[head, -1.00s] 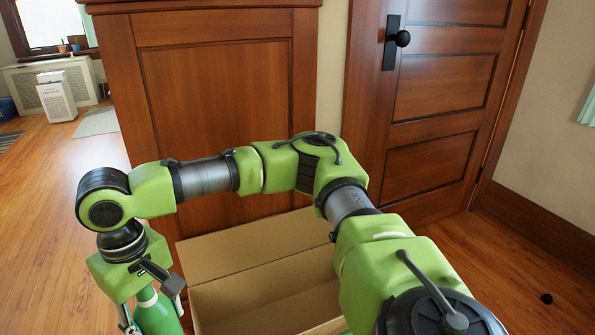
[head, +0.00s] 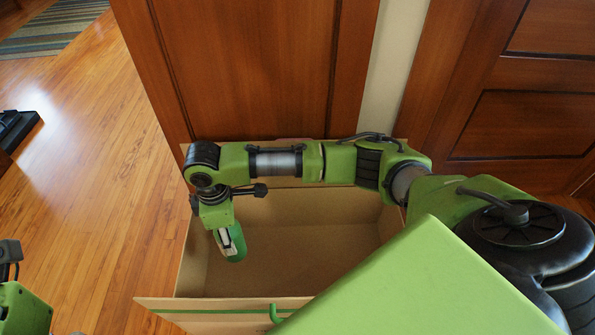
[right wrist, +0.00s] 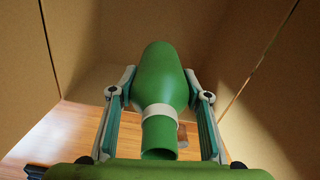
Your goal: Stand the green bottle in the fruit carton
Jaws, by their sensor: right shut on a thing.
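The green bottle (head: 236,243) is held by my right gripper (head: 224,238) over the left part of the carton's opening in the head view. In the right wrist view the bottle (right wrist: 160,80) sits between both fingers, gripped near its pale neck band, with its neck toward the camera and its body pointing away. The brown cardboard fruit carton (head: 310,225) is open and its visible inside is empty. I cannot tell whether the bottle touches the carton's bottom. Only part of my left gripper (head: 10,262) shows at the left edge; its fingers are unclear.
The carton's near flap (head: 225,304) is folded outward, with green print. A wooden panel (head: 250,70) stands close behind the carton, and a wooden door (head: 530,110) is at the right. A striped rug (head: 50,35) lies farther off.

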